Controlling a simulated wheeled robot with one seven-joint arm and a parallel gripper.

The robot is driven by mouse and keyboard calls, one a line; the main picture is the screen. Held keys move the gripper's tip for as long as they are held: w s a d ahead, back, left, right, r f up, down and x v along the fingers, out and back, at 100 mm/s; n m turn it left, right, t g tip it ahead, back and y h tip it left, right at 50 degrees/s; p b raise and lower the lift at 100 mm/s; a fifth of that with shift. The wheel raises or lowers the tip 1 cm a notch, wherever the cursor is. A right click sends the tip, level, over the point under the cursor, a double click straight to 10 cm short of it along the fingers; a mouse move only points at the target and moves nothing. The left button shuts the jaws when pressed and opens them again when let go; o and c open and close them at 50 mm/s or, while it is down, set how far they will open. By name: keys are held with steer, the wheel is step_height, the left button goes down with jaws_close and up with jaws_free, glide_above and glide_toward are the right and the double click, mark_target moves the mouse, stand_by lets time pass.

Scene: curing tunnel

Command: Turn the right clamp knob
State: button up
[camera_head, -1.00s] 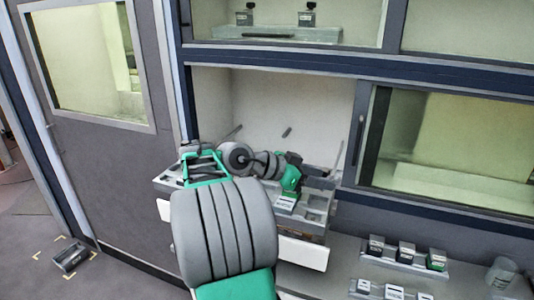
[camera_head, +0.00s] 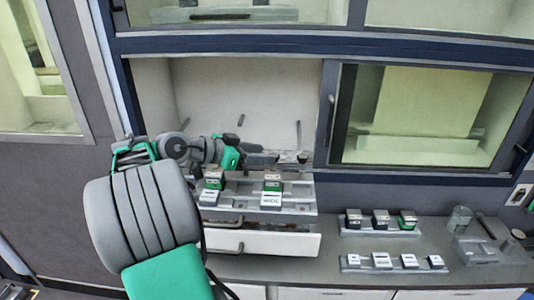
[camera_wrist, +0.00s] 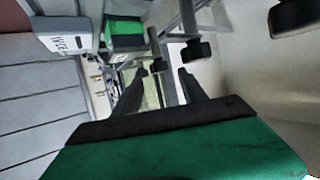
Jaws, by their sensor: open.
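My gripper (camera_head: 284,158) reaches rightward across the open bay, above the back of the grey fixture tray (camera_head: 305,193). Another dark piece (camera_wrist: 294,16) is at the upper right corner. I cannot tell for sure which is the right clamp knob. In the head view, my gripper and arm hide part of the clamp area.
Green-and-black blocks with white labels stand on the tray, one at left (camera_head: 213,183) and one at right (camera_head: 272,187). A sliding window frame (camera_head: 332,115) bounds the bay at right.

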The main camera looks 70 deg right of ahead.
steer(key=shift+p+x, duration=0.45)
steer(key=shift+x, duration=1.55)
jaws_close()
